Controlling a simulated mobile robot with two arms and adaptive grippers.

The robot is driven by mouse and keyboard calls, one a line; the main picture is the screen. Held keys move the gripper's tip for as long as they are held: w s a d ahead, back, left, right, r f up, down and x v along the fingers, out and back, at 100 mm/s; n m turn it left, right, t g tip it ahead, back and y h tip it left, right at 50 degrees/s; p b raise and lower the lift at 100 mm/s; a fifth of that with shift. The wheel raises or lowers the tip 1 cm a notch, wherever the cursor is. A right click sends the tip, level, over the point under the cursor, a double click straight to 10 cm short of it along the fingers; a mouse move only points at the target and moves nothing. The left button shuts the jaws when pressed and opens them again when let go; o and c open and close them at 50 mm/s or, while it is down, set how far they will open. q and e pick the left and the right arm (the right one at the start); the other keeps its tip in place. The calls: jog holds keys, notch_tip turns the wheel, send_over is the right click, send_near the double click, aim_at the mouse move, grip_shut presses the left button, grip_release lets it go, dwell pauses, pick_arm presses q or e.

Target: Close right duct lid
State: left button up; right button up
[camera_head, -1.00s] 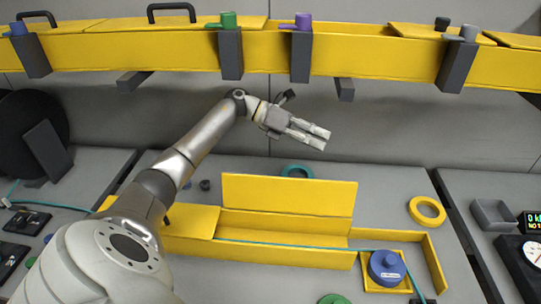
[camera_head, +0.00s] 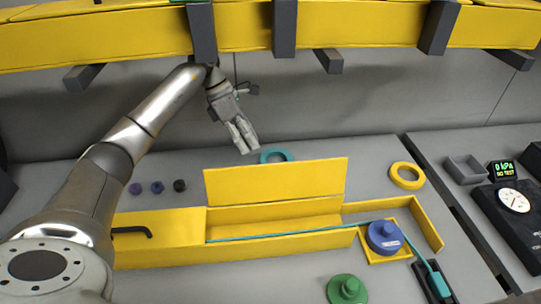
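The right duct lid (camera_head: 275,182) is a yellow panel standing upright along the back edge of the yellow bench duct (camera_head: 290,243). The duct's right section is open, and a teal cable (camera_head: 290,235) runs through it. The left section is covered by a flat yellow lid (camera_head: 175,226) with a black handle (camera_head: 133,231). My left gripper (camera_head: 248,143) is behind and above the raised lid, fingers pointing down and slightly right, apart from it. Its fingers look close together with nothing visible between them; how far open they are is unclear. My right gripper is not in view.
A blue spool (camera_head: 384,237) sits in a yellow tray at the duct's right end. A green spool (camera_head: 346,290) is in front; yellow (camera_head: 406,176) and teal (camera_head: 276,156) rings lie behind. A yellow overhead duct (camera_head: 360,27) with grey brackets crosses above my arm.

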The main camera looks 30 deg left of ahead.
aim_at(276, 178)
pick_arm(q)
jog(key=d+f, duration=0.1)
jog(key=d, duration=0.1)
jog(key=d+f+p, duration=0.1)
jog(key=d+f, duration=0.1)
jog(key=d+f+p, duration=0.1)
jog(key=d, duration=0.2)
jog(key=shift+w+f, duration=0.25)
jog(key=shift+w, duration=0.15)
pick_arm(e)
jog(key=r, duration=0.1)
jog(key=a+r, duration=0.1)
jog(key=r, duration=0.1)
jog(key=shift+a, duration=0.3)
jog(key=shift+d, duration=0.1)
pick_arm(q)
grip_shut()
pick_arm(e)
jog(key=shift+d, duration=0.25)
